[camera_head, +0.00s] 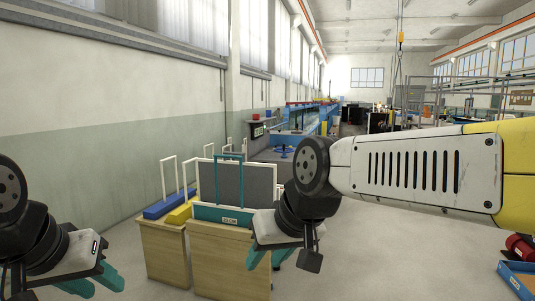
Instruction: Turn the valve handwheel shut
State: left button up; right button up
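A small blue handwheel (284,150) lies flat in the distance, near the middle of the view, in front of the long blue-framed glass flume (300,125). It is too small to tell how far it is turned. My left gripper (95,281) is at the lower left, with its teal fingers apart and nothing between them. My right gripper (267,259) hangs in front of the wooden cabinets, its teal fingers apart and partly hidden by its own body. Both grippers are far from the handwheel.
Wooden cabinets (228,262) with upright frames and a grey panel (238,183) stand close ahead, against the left side. A blue tray (519,280) and a red cylinder (520,247) are at the lower right. The floor right of the cabinets (400,250) is clear.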

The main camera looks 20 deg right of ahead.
aim_at(284, 147)
jog(key=i+l+z, duration=0.3)
jog(key=i+l, duration=0.2)
jog(key=i+l+z, duration=0.65)
jog(key=i, duration=0.45)
jog(key=i+l+z, duration=0.1)
jog(key=i+z, duration=0.25)
jog(key=i, duration=0.2)
jog(key=i+z, duration=0.3)
jog(key=i, duration=0.3)
jog(key=i+u, duration=0.2)
jog(key=i, duration=0.25)
jog(key=i+u, duration=0.2)
jog(key=i, duration=0.3)
jog(key=i+l+u, duration=0.1)
jog(key=i+u, duration=0.15)
jog(key=i, duration=0.2)
jog(key=i+l+u, duration=0.2)
jog(key=i, duration=0.25)
jog(key=i+j+u, duration=0.15)
jog(key=i+u, duration=0.85)
jog(key=i+l+u, duration=0.35)
jog(key=i+u, duration=0.15)
